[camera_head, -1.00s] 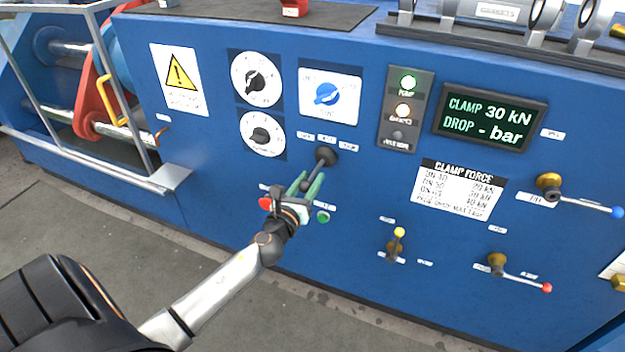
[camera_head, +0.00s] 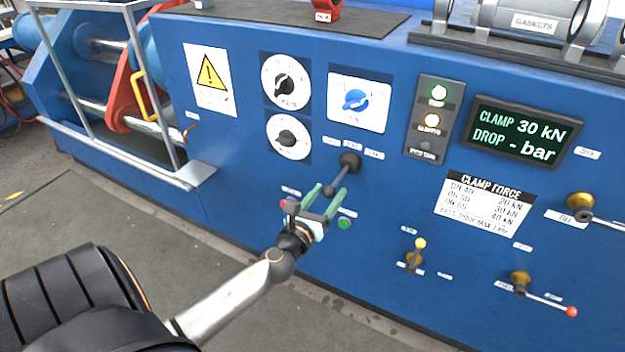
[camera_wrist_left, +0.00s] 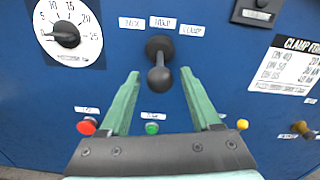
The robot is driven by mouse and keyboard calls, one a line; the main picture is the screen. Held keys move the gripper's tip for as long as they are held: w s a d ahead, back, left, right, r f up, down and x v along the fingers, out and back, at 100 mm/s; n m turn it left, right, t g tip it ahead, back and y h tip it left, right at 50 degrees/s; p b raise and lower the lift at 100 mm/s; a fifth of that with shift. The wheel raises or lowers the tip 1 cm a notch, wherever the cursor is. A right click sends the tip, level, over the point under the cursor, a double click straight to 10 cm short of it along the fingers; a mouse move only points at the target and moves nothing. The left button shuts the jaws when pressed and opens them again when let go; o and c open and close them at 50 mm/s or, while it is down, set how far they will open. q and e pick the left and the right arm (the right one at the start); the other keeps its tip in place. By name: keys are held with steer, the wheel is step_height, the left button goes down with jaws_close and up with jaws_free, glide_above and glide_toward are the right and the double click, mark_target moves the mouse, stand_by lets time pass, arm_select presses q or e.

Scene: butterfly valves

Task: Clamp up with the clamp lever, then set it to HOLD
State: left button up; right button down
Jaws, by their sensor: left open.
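The clamp lever is a black lever (camera_head: 341,174) on a round black boss on the blue panel. Its ball knob also shows in the left wrist view (camera_wrist_left: 159,79). Three labels sit above it; the middle one reads HOLD (camera_wrist_left: 163,22) and the right one CLAMP (camera_wrist_left: 191,29). The lever stands roughly centred under HOLD, its knob toward me. My left gripper (camera_head: 331,192) is open, with its green fingertips on either side of the knob; the wrist view (camera_wrist_left: 160,76) shows gaps on both sides. The display (camera_head: 520,135) reads CLAMP 30 kN, DROP - bar. My right gripper is not in view.
A red button (camera_wrist_left: 87,126) and a green button (camera_wrist_left: 152,128) lie below the lever. Dials (camera_head: 288,82) and a blue selector (camera_head: 356,101) are above.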

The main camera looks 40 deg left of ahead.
arm_select(q)
steer(key=b+v, duration=0.1)
steer(key=v, duration=0.8)
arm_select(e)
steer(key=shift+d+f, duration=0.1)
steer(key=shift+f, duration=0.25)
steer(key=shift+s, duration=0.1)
arm_select(q)
steer(key=s+d+f+n+g+h, duration=0.4)
steer(key=s+d+f+n, duration=0.2)
steer(key=d+f+n, duration=0.6)
steer(key=s+d+f+n+g+h, duration=0.4)
steer(key=d+n, duration=0.3)
steer(key=n, duration=0.8)
steer(key=s+a+r+n+y+p, duration=0.1)
steer(key=s+r+n+p, duration=0.1)
steer(key=r+p, duration=0.9)
steer(key=s+p, duration=0.1)
steer(key=p, duration=0.6)
steer(key=shift+s+r, duration=0.2)
steer(key=shift+r, duration=0.2)
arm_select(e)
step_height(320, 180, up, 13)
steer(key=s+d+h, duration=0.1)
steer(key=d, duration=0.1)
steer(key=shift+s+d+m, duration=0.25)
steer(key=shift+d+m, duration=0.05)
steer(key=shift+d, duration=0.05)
